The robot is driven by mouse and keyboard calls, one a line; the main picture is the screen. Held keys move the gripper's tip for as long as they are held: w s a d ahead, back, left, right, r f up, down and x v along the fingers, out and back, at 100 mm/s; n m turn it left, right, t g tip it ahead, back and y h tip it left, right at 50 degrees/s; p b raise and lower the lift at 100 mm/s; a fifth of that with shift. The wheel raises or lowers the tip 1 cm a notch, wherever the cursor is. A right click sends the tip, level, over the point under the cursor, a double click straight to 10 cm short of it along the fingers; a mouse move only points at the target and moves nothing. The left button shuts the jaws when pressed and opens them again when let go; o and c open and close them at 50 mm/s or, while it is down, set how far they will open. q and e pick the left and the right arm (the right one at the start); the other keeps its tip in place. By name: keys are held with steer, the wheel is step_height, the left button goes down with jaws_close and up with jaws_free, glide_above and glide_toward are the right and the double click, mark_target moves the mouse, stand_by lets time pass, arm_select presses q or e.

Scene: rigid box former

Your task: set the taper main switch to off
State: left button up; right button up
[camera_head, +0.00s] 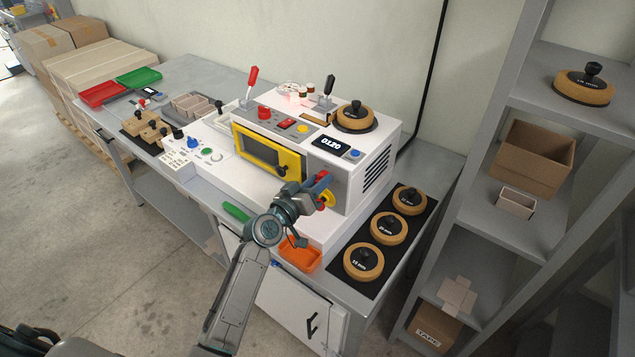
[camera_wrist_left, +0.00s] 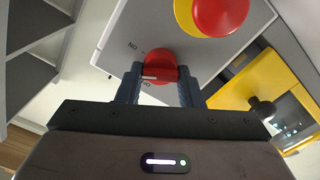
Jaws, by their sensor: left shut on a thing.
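The taper is the white machine (camera_head: 372,172) with a yellow-framed window on the bench. Its main switch is a red rotary knob (camera_wrist_left: 161,66) on a grey side plate, with an ON label beside it and a second label partly hidden by my gripper. A white mark on the knob lies roughly crosswise in the left wrist view, pointing left. My left gripper (camera_wrist_left: 160,80) is shut on this knob, one finger on each side. In the head view the left gripper (camera_head: 314,190) is at the machine's front right corner and covers part of the switch. My right gripper is not in view.
A red mushroom button on a yellow base (camera_wrist_left: 212,14) sits close beside the switch. An orange tray (camera_head: 299,258) lies below the arm. Tape rolls (camera_head: 364,263) lie on a black mat at right. A grey shelf (camera_head: 482,130) stands further right.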

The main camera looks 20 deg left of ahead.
arm_select(q)
steer(key=n, duration=0.3)
steer(key=n+p, duration=0.1)
steer(key=n, duration=0.2)
steer(key=shift+a+n, duration=0.1)
steer(key=shift+n, duration=0.2)
steer(key=n+p, duration=0.2)
steer(key=n, duration=0.2)
steer(key=shift+f+n, duration=0.1)
steer(key=shift+n, duration=0.6)
steer(key=shift+f, duration=0.1)
steer(key=o, duration=0.9)
steer(key=shift+o, duration=0.2)
steer(key=shift+s, duration=0.1)
